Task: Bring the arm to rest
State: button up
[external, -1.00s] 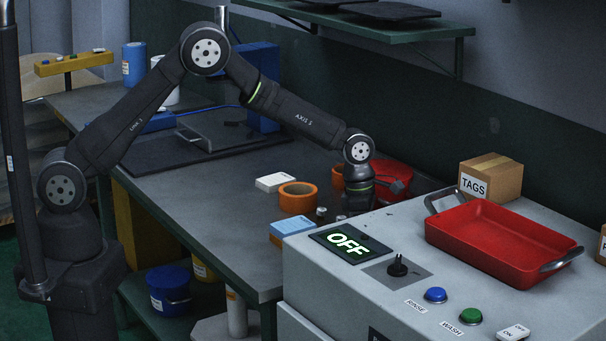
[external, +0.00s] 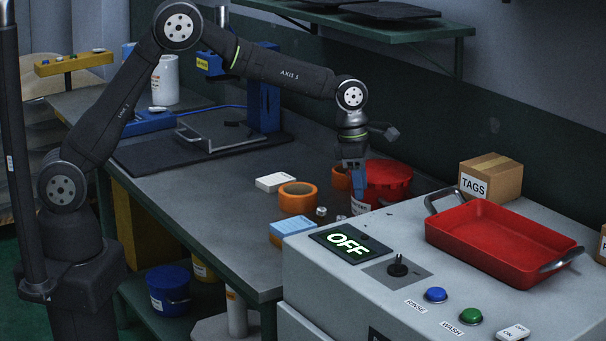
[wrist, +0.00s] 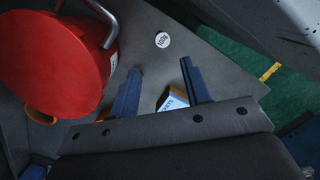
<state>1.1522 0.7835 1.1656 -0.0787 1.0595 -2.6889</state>
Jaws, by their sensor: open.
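My gripper (external: 356,180) hangs at the end of my arm, pointing down over the right part of the grey bench, left of the red lidded container (external: 388,180). In the wrist view my gripper (wrist: 160,82) shows its two blue fingers spread apart with nothing between their tips. Past the tips lie the bare bench top (wrist: 155,62) and a small round labelled piece (wrist: 163,40). The red container (wrist: 50,65) fills the left of the wrist view. The bench spot straight below the fingers is partly hidden by the grey machine in the external view.
The grey machine (external: 330,290) with an OFF display stands at the front right, carrying a red tray (external: 500,240) and a TAGS box (external: 490,176). Orange tape (external: 298,197), a white box (external: 275,182) and a blue-white box (external: 292,229) sit on the bench. A shelf (external: 390,28) hangs behind.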

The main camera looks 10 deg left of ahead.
jog(key=shift+r, duration=0.1)
jog(key=f, duration=0.4)
jog(key=d+f, duration=0.1)
jog(key=f, duration=0.7)
jog(key=shift+s+d, duration=0.1)
jog(key=shift+d, duration=0.25)
jog(key=shift+d+r, duration=0.15)
jog(key=shift+r, duration=1.75)
